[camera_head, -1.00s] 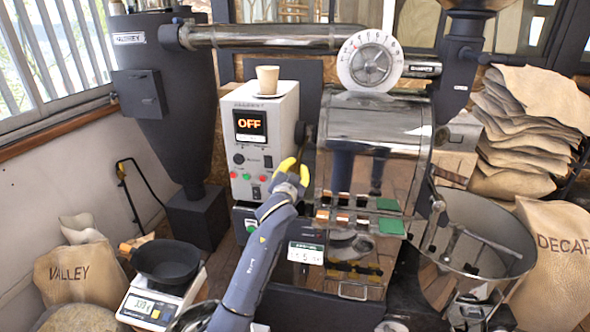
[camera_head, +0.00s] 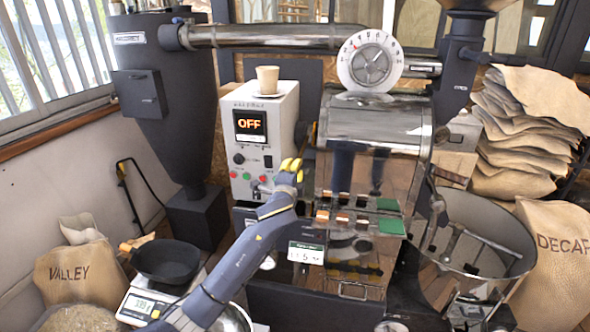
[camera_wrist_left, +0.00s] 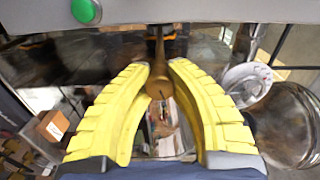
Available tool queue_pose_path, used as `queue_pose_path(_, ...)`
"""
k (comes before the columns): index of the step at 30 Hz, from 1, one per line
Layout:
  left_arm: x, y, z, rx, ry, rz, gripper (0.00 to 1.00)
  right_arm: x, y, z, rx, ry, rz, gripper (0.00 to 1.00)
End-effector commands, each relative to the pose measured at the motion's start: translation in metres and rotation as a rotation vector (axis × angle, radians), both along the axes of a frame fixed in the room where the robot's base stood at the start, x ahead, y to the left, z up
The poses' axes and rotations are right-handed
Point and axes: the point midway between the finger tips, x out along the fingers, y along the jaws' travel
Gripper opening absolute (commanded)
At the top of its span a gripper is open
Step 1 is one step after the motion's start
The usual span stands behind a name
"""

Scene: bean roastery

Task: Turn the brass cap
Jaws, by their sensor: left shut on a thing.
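In the left wrist view, the brass cap (camera_wrist_left: 159,78) is a golden-brown rounded piece between my yellow fingertips. My left gripper (camera_wrist_left: 160,72) has a finger on each side of it and is shut on it. In the head view, my left gripper (camera_head: 290,165) is at the left end of the shiny roaster drum (camera_head: 367,160), just right of the white control box (camera_head: 262,140). The fingers hide the cap there. My right gripper is not in view.
The control box reads OFF and carries a paper cup (camera_head: 267,79). A round dial (camera_head: 370,62) sits above the drum. A scale (camera_head: 150,300) with a black pan (camera_head: 166,260) stands at lower left. A cooling tray (camera_head: 475,235) is at right.

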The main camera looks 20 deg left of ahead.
Motion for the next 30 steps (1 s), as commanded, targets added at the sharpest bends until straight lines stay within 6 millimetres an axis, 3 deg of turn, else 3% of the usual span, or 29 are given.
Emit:
queue_pose_path(12, 0.0000, -0.0008, 0.0007, 0.253, 0.040, -0.002, 0.00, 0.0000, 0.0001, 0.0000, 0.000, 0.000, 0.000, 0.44)
queue_pose_path(30, 0.0000, -0.0014, 0.0004, 0.329, 0.054, -0.003, 0.00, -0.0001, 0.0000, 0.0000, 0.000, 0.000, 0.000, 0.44)
